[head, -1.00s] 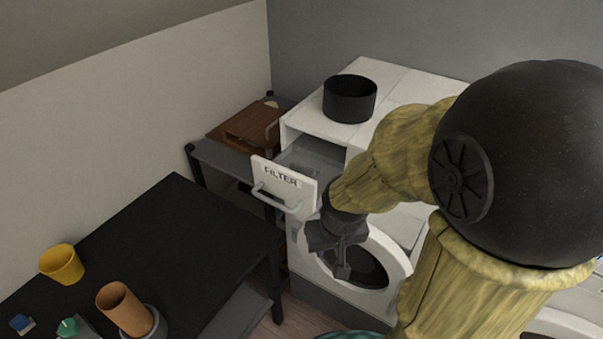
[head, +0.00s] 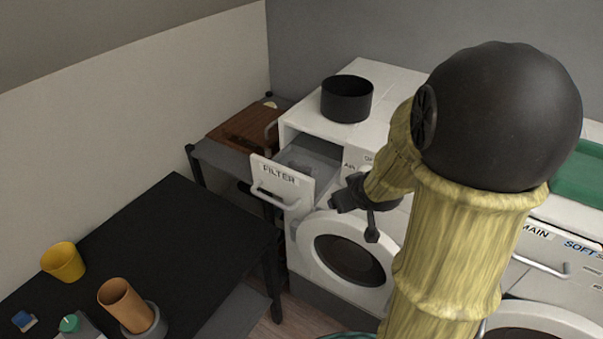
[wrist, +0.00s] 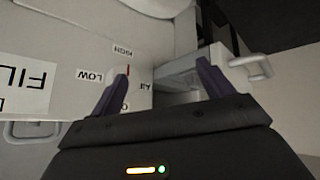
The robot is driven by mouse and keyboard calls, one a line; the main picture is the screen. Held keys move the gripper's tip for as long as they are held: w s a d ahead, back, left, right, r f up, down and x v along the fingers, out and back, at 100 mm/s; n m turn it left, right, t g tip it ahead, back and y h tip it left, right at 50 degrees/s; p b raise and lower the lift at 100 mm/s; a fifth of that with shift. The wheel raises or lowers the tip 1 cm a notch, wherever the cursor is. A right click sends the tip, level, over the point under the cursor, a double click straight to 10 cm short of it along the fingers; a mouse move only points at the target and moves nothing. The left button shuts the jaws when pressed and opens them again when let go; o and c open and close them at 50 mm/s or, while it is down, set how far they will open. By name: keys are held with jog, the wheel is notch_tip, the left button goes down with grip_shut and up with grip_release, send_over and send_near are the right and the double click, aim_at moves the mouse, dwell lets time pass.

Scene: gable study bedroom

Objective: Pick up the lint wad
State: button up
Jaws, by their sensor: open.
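The drawer labelled FILTER (head: 281,182) is pulled out of the white machine at its upper left. Its grey inside (head: 313,156) shows in part in the head view. I cannot make out a lint wad for certain in either view. My gripper (head: 356,214) is just right of the drawer, in front of the machine, apart from the drawer handle. In the wrist view my gripper (wrist: 163,66) has its two fingers spread with nothing between them. The open drawer (wrist: 185,78) shows there near the right finger, which hides part of it.
A black pot (head: 348,99) stands on the white machine (head: 391,83). A round door (head: 350,258) is below the drawer. A black table (head: 180,232) at the left holds a yellow cup (head: 63,262) and an orange cup (head: 124,304). A brown box (head: 243,128) is behind.

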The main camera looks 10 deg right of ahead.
aim_at(311, 172)
jog(key=w+r+n+t+y, duration=0.1)
jog(key=y, duration=0.1)
jog(key=w+d+n+y, duration=0.1)
jog(key=n+y, duration=0.1)
jog(key=y, duration=0.1)
jog(key=w+r+n+t+y, duration=0.1)
jog(key=n+y, duration=0.1)
jog(key=y, duration=0.1)
jog(key=shift+w+d+r+t, duration=0.15)
jog(key=shift+d+r+t, duration=0.05)
jog(key=shift+r+t, duration=0.1)
dwell(0.3)
jog(key=p+x, duration=0.1)
jog(key=x, duration=1.1)
jog(key=shift+w, duration=0.15)
jog(key=shift+p+x, duration=0.85)
jog(key=shift+x, duration=1.8)
